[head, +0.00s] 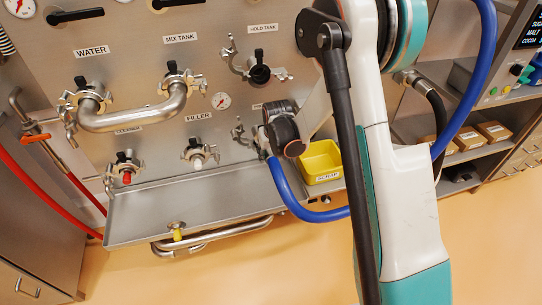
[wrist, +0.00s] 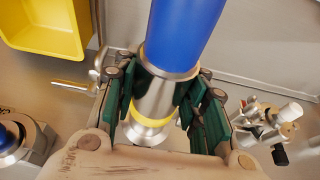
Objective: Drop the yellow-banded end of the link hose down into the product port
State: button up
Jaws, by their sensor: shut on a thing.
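The blue link hose (wrist: 185,30) runs down into a steel end fitting with a yellow band (wrist: 155,117) in the wrist view. My gripper (wrist: 160,98) is shut around this fitting, its green pads on both sides. In the head view my gripper (head: 262,143) is in front of the steel panel, right of the FILLER port, and the blue hose (head: 290,197) hangs from it in a loop to the right. No label reading PRODUCT shows; one label by my gripper is partly hidden. I cannot tell whether the banded end touches a port.
A yellow scrap bin (head: 322,160) stands right of my gripper. A steel drip tray (head: 190,205) lies below. The FILLER port (head: 198,155) and HOLD TANK port (head: 259,74) have clamps near my gripper. A clamp (wrist: 270,130) shows at right in the wrist view.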

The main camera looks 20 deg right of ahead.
jog(key=shift+w, duration=0.95)
jog(key=shift+s+f+b, duration=0.1)
jog(key=shift+f+b, duration=1.2)
jog(key=shift+f, duration=0.65)
jog(key=shift+f, duration=0.3)
jog(key=o, duration=1.5)
jog(key=v, duration=1.2)
